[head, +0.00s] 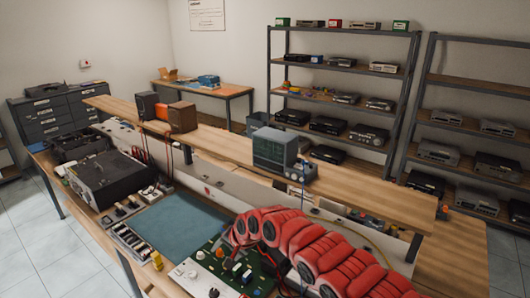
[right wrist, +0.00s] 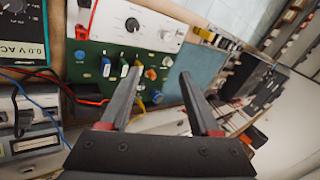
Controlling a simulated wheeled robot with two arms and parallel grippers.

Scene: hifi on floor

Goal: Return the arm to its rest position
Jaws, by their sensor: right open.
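My right arm (head: 340,255), with red ribbed covers, reaches in from the lower right of the head view over the front of the workbench. My right gripper (right wrist: 160,75) shows in the right wrist view with its two dark fingers apart and nothing between them. Its fingers point over the green circuit board (right wrist: 100,62), which carries several knobs and clips. The head view also shows this board (head: 230,268), partly hidden behind the arm. My left gripper is not in view.
A blue mat (head: 180,226) lies clear on the bench, beside a black device (head: 110,178). An oscilloscope (head: 273,150) and brown speakers (head: 183,117) stand on the raised shelf. In the right wrist view, a multimeter (right wrist: 22,35) and cables lie at left.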

